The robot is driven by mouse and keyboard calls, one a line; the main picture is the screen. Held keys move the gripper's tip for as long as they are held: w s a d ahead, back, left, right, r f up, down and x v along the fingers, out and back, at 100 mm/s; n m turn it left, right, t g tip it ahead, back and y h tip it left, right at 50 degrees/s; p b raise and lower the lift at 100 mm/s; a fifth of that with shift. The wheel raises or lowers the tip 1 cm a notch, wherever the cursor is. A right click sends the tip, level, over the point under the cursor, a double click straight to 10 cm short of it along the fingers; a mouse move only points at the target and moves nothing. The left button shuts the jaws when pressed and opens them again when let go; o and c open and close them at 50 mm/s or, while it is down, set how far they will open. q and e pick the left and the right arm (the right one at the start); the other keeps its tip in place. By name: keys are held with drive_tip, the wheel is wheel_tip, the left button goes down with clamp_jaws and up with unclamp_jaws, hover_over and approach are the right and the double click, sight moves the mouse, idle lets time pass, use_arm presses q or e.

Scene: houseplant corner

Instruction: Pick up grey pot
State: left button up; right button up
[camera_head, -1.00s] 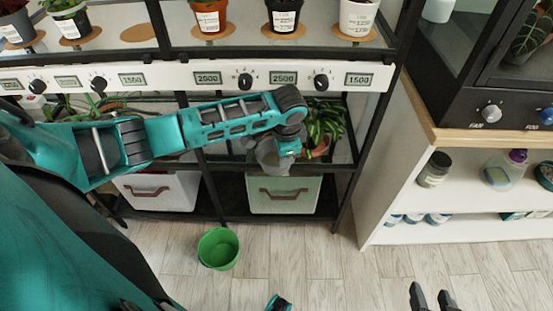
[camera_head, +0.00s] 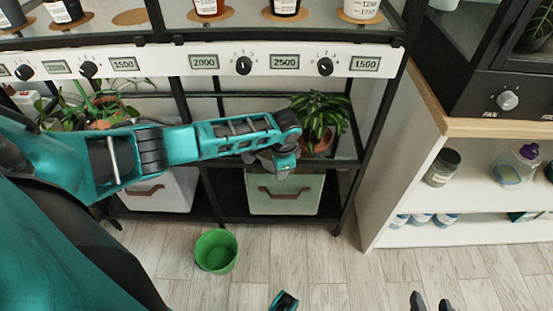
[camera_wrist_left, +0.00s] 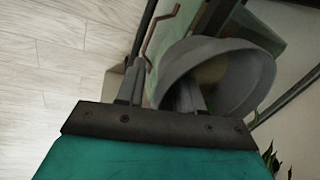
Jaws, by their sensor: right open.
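The grey pot (camera_wrist_left: 245,82) shows in the left wrist view as a round bowl shape with its opening partly toward the camera. My left gripper (camera_wrist_left: 160,88) has one finger outside the pot's near side and the other across its opening. The frames do not show whether the fingers press on the wall. In the head view my left gripper (camera_head: 275,163) is in front of the shelf rack, above the pale green crate (camera_head: 287,207); the pot is mostly hidden there. My right gripper (camera_head: 432,302) is open and empty at the bottom edge, over the floor.
A green bucket (camera_head: 215,251) stands on the wood floor. A leafy plant (camera_head: 318,118) is on the rack right behind my left gripper. A white crate (camera_head: 160,190) sits on the lower shelf. A white cabinet (camera_head: 400,205) stands at the right. The floor centre is mostly free.

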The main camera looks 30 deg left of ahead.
use_arm(q)
drive_tip(key=shift+f, duration=0.1)
clamp_jaws()
idle(0.5)
